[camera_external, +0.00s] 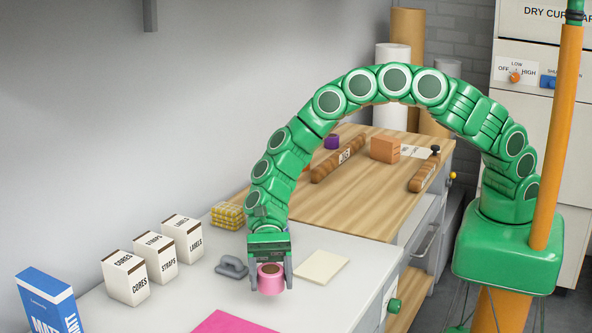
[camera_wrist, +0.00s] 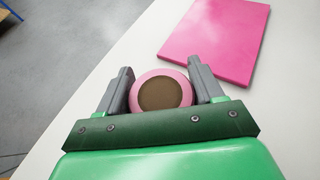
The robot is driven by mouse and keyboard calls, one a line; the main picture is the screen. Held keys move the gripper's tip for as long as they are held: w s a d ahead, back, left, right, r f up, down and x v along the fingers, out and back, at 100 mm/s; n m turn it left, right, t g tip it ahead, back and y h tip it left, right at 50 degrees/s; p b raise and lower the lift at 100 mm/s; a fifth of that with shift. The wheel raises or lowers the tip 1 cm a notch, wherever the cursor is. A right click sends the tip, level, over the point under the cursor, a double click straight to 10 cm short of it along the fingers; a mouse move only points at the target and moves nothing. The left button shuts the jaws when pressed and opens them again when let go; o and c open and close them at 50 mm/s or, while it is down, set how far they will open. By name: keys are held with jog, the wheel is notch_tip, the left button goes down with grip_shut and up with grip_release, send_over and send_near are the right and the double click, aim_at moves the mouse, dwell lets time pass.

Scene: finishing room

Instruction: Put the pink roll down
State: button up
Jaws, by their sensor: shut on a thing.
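The pink roll (camera_external: 270,280) is a short ring of pink tape with a brown core. My gripper (camera_external: 271,276) is shut on it, one grey finger on each side, over the white table. In the wrist view the roll (camera_wrist: 160,91) sits between the fingers of my gripper (camera_wrist: 163,88), its round end facing the camera. I cannot tell whether the roll touches the table or hangs just above it.
A pink pad (camera_external: 236,322) lies in front on the white table; it also shows in the wrist view (camera_wrist: 222,42). A cream pad (camera_external: 322,267) lies to the right, a grey tool (camera_external: 232,267) to the left. White boxes (camera_external: 126,277) stand further left. A wooden worktop (camera_external: 375,205) is behind.

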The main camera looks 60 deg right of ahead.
aim_at(269, 289)
jog(key=shift+w+a+f, duration=0.15)
jog(key=shift+a+f, duration=0.05)
jog(key=shift+f, duration=1.55)
jog(key=o, duration=1.1)
jog(key=shift+f, duration=0.15)
jog(key=shift+w+d+r, duration=0.15)
jog(key=shift+d+r, duration=0.05)
jog(key=shift+r, duration=0.05)
jog(key=v, duration=1.1)
jog(key=shift+w+d, duration=0.15)
jog(key=shift+d, duration=0.05)
